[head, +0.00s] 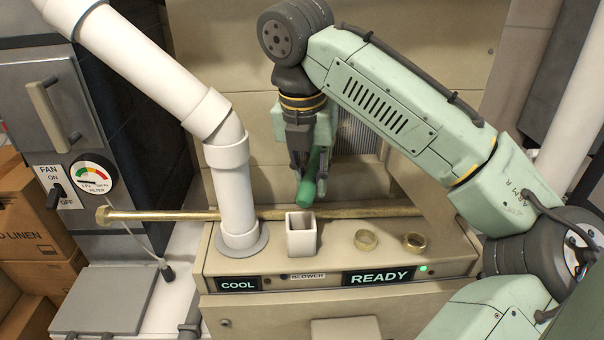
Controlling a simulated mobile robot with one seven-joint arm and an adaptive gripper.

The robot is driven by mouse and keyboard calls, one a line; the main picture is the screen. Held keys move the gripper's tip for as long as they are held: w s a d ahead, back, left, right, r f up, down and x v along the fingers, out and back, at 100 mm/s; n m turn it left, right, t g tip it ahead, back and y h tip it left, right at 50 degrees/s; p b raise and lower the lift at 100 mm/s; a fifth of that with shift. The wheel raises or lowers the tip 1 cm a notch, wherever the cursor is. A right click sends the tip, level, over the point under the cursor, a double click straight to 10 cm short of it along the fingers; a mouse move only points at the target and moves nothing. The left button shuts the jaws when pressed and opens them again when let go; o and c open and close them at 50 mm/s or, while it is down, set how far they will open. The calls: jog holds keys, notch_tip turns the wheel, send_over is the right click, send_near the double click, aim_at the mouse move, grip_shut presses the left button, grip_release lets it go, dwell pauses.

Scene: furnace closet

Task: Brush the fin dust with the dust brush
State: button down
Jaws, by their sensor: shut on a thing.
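My gripper (309,178) is shut on a green handle, which I take for the dust brush (306,193). The handle is tilted, its near end low and its far end higher toward the recess. The bristles are hidden or cannot be made out. Grey vertical fins (357,135) show in the recess behind, partly covered by my arm. I cannot tell whether the brush touches them, and no dust can be made out.
A thick white pipe (233,190) rises at left. Signs read COOL and READY.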

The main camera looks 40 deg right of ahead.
jog(key=s+d, duration=0.3)
jog(key=d, duration=0.3)
jog(key=shift+s, duration=0.35)
dwell(0.4)
jog(key=shift+w+a, duration=0.6)
jog(key=shift+a, duration=0.35)
jog(key=shift+w+a, duration=0.6)
jog(key=shift+a, duration=0.3)
jog(key=shift+d, duration=0.1)
jog(key=s+d, duration=0.2)
jog(key=d, duration=0.1)
jog(key=shift+s+d, duration=0.2)
jog(key=shift+d, duration=0.1)
jog(key=shift+w+a, duration=0.1)
jog(key=shift+w+a, duration=0.55)
jog(key=shift+a, duration=0.35)
jog(key=shift+w+a, duration=0.55)
jog(key=shift+a, duration=0.35)
jog(key=shift+s+d, duration=0.1)
